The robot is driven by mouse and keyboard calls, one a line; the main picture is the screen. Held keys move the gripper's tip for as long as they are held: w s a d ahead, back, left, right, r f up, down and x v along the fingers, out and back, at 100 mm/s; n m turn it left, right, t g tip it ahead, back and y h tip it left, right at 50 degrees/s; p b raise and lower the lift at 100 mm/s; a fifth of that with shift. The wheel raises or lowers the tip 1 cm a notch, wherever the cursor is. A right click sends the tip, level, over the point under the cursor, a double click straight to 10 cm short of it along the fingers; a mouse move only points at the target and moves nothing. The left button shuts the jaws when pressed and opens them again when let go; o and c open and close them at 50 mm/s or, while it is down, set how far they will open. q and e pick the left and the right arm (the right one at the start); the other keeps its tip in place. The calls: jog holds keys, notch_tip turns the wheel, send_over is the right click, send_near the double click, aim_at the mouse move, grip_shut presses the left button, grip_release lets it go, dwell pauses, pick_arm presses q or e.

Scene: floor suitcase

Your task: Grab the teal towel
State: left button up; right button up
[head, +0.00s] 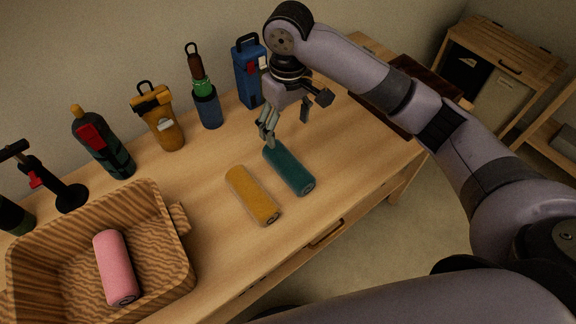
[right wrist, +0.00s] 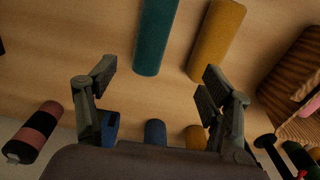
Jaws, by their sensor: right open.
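The teal towel (head: 289,170) is a rolled cylinder lying on the wooden table. It also shows at the top of the right wrist view (right wrist: 155,36), partly cut off by the frame edge. My right gripper (head: 287,126) is open and empty, over the far end of the teal towel. In the right wrist view my two fingers (right wrist: 157,78) are wide apart with bare table between them, and the towel's near end lies just beyond the fingertips. My left gripper is not in view.
A mustard rolled towel (head: 252,196) lies close beside the teal one. A woven basket (head: 180,247) holding a pink roll (head: 116,268) stands at the left. Several bottles and tools, including a blue one (head: 249,75), line the back wall. A dark brown tray or case (head: 385,105) lies right.

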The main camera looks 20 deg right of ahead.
jog(key=r, duration=0.1)
send_near(288, 161)
notch_tip(288, 161, down, 5)
jog(key=shift+s+f+p, duration=0.15)
jog(key=shift+f+p, duration=0.05)
jog(key=shift+p, duration=0.25)
jog(key=shift+w+f+p, duration=0.2)
jog(key=shift+f+p, duration=0.15)
jog(key=shift+f, duration=2.35)
jog(key=c, duration=1.3)
